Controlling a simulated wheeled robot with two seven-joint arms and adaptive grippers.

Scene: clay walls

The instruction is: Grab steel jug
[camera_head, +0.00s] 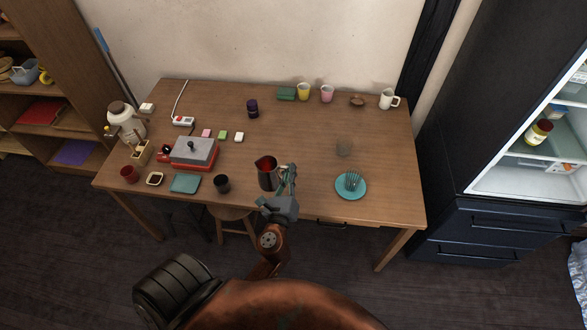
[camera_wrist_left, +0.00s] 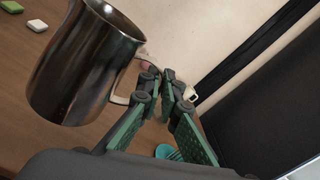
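The steel jug (camera_head: 267,175) is a dark, shiny metal pitcher near the front edge of the wooden table. It looks upright in the head view, and its inside looks red. In the left wrist view the jug (camera_wrist_left: 88,65) fills the upper left, with its handle toward my fingers. My left gripper (camera_head: 289,172) is at the jug's right side. In the left wrist view the green fingers of the left gripper (camera_wrist_left: 165,80) close together at the handle, and the near finger hides part of it. Whether the jug touches the table is unclear. My right gripper is not in view.
A red and grey appliance (camera_head: 193,152) stands left. The table's middle is mostly clear.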

